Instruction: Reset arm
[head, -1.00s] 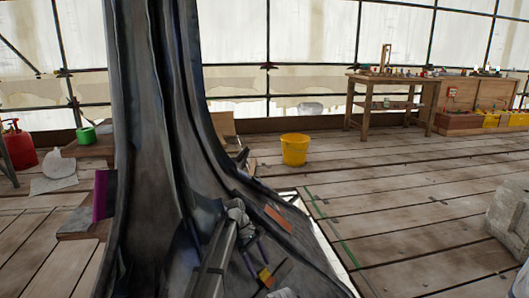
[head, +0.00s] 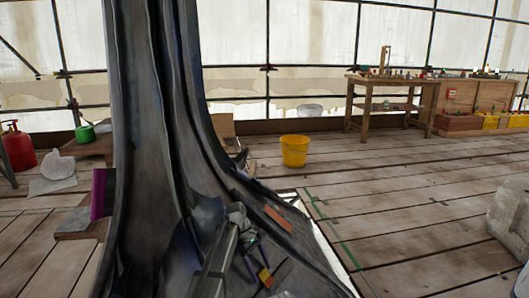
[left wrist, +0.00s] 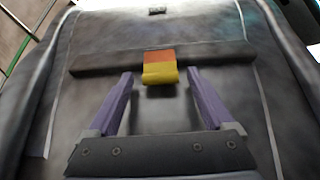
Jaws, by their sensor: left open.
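My left gripper (head: 252,264) is low in the head view, in front of the large dark draped form. In the left wrist view its two purple fingers (left wrist: 160,74) are open and apart, with nothing held between them. A dark bar (left wrist: 215,56) with a red-and-yellow band (left wrist: 160,67) lies beyond the fingertips on the dark sheet. The band lines up with the gap between the fingers; whether they touch the bar is unclear. The band also shows in the head view (head: 265,277). My right gripper is not in view.
The tall dark draped form (head: 160,130) fills the left centre. A yellow bucket (head: 294,150) stands on the plank floor behind it. A wooden workbench (head: 390,83) is at the back, a pale stone block (head: 510,222) at the right edge. The floor between is clear.

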